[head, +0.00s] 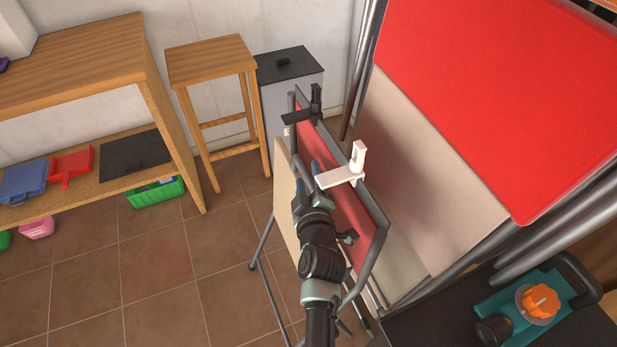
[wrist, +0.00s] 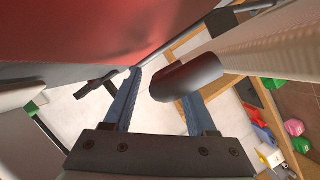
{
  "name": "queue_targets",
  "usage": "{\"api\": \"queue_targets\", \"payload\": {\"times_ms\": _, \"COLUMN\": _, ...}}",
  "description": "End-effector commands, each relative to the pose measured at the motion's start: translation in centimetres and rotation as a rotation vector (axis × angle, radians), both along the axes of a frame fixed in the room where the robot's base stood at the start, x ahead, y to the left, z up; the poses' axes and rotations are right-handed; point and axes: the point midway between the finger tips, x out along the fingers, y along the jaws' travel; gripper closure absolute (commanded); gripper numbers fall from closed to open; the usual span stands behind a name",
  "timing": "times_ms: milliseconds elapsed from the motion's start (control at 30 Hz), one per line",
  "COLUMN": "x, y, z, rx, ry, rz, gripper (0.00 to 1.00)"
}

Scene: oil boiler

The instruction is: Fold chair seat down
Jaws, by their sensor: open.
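The folding chair stands upright, with a red panel (head: 352,213), a beige panel (head: 285,200) on its left side and a grey tube frame (head: 372,268). The two panels are nearly parallel; I cannot tell for certain which is the seat. My gripper (head: 309,172) is at the upper part of the chair, between the panels. In the wrist view my gripper (wrist: 163,84) is open, its blue fingers apart. A dark tube end (wrist: 187,78) shows between or just in front of them; contact is unclear. The red panel (wrist: 90,30) and beige panel (wrist: 265,40) flank it.
A wooden stool (head: 210,62), grey bin (head: 290,90) and shelf (head: 80,62) stand behind left.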

Motion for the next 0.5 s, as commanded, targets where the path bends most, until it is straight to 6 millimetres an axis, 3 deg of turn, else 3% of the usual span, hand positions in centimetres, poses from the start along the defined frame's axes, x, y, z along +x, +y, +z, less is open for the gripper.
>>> {"api": "queue_targets", "payload": {"times_ms": 267, "x": 0.08, "y": 0.01, "z": -0.03, "rx": 0.0, "ry": 0.0, "rz": 0.0, "gripper": 0.43}}
{"api": "queue_targets", "payload": {"times_ms": 500, "x": 0.07, "y": 0.0, "z": -0.02, "rx": 0.0, "ry": 0.0, "rz": 0.0, "gripper": 0.86}}
